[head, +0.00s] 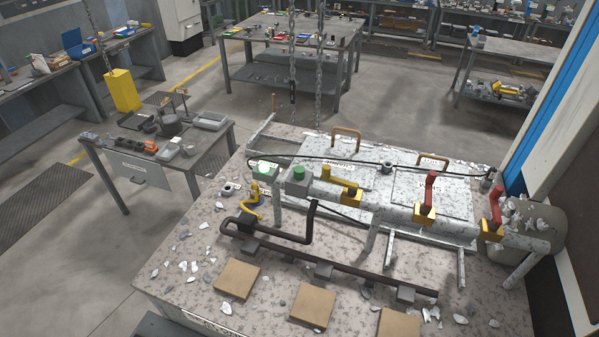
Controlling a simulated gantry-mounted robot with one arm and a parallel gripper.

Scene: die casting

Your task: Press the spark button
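A dark green button (299,172) sits on top of a small grey box (296,187) on the speckled furnace table (200,262). I cannot read a label that tells which one is the spark button. Nothing touches or covers either of them. My gripper is not in this view, so its state and its place relative to the buttons do not show.
Right of the buttons are valves with a yellow handle (340,180) and red handles (430,190). A dark bent pipe (330,262) runs in front. Chains (292,80) hang behind the table. Tan blocks (237,279) and pale shards lie at the front. A side table (190,165) stands left.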

